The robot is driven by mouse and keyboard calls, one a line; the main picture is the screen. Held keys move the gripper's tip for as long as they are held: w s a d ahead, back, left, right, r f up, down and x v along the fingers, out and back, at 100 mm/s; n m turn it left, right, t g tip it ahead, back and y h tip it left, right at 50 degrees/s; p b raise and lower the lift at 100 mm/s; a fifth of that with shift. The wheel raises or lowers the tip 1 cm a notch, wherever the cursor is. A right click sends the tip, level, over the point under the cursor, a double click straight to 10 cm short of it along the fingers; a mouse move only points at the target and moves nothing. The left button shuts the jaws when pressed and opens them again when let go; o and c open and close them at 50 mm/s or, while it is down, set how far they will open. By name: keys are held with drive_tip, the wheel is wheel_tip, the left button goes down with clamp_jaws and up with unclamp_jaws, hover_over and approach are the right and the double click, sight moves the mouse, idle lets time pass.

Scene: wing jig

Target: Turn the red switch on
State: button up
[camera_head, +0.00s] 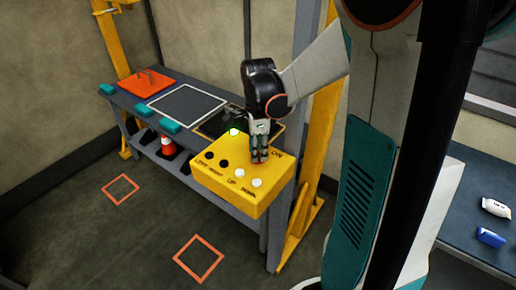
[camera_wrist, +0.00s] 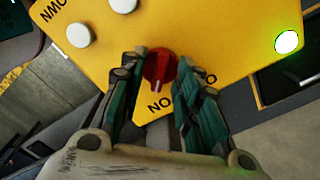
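The red switch (camera_wrist: 160,68) is a round knob with a raised grip on the yellow control box (camera_wrist: 225,35). In the head view my gripper (camera_head: 259,158) points down onto the box (camera_head: 230,196) and hides most of the switch. A green lamp on the box (camera_head: 234,132) is lit, and it also glows in the wrist view (camera_wrist: 287,42).
Two white buttons (camera_head: 257,183) and two black ones (camera_head: 225,163) sit near the switch. The box is at the near end of a grey bench with an orange plate (camera_head: 146,86). A yellow post (camera_head: 318,150) stands close on the right. Open floor lies in front.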

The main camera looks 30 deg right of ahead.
wheel_tip(320, 180, up, 12)
idle(0.6)
drive_tip(key=n+t+h+b, duration=0.1)
drive_tip(key=n+t, duration=0.1)
drive_tip(key=n, duration=0.7)
hover_over(249, 165)
drive_tip(key=s+a, duration=0.3)
drive_tip(key=a, duration=0.2)
drive_tip(key=s+a+f+n+t+y+b, duration=0.1)
drive_tip(key=s+a+f+n+t+b, duration=0.2)
drive_tip(key=s+n, duration=0.6)
drive_tip(key=a+f+n+t, duration=0.2)
drive_tip(key=a+n, duration=0.1)
drive_tip(key=n, duration=0.2)
drive_tip(key=shift+s, duration=0.15)
drive_tip(key=shift+c, duration=0.2)
